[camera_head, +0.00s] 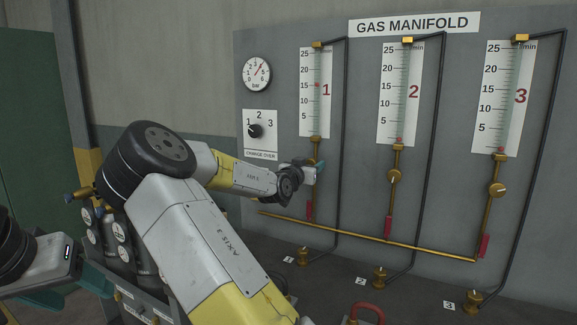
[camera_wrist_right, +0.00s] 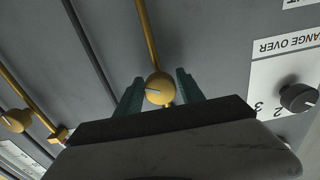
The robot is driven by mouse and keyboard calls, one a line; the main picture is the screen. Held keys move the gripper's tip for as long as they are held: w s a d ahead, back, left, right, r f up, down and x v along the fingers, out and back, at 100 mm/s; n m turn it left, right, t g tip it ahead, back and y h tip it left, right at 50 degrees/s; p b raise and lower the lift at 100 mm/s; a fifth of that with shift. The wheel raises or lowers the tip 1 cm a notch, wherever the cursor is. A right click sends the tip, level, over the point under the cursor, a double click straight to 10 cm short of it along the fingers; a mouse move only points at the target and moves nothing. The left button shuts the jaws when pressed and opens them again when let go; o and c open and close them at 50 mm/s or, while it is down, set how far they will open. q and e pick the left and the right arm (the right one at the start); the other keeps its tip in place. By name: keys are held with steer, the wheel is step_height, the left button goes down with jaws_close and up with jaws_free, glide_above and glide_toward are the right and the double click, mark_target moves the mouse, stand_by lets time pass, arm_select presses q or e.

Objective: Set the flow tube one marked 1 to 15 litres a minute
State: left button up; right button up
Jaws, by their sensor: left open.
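Flow tube 1 (camera_head: 317,95) is the leftmost tube on the panel; its small red float sits at about the 15 line. Its brass knob shows in the right wrist view (camera_wrist_right: 158,88), its white pointer line towards the left. In the head view my right gripper (camera_head: 318,170) covers most of that knob. In the wrist view the right gripper's teal fingers (camera_wrist_right: 160,92) stand on either side of the knob, very close to it; whether they touch it is unclear. My left gripper (camera_head: 92,280) is open and empty at the lower left, away from the panel.
Tubes 2 (camera_head: 400,95) and 3 (camera_head: 505,100) have floats at the bottom. Knob 2 (camera_head: 395,176) and knob 3 (camera_head: 497,189) hang below them. The change-over switch (camera_head: 256,130) and bar gauge (camera_head: 257,74) are left of tube 1. A brass pipe (camera_head: 370,237) crosses below.

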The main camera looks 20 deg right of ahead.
jaws_close()
steer(key=shift+o, duration=2.2)
jaws_free()
steer(key=v, duration=0.7)
steer(key=shift+s+a, duration=0.25)
steer(key=shift+s, duration=0.05)
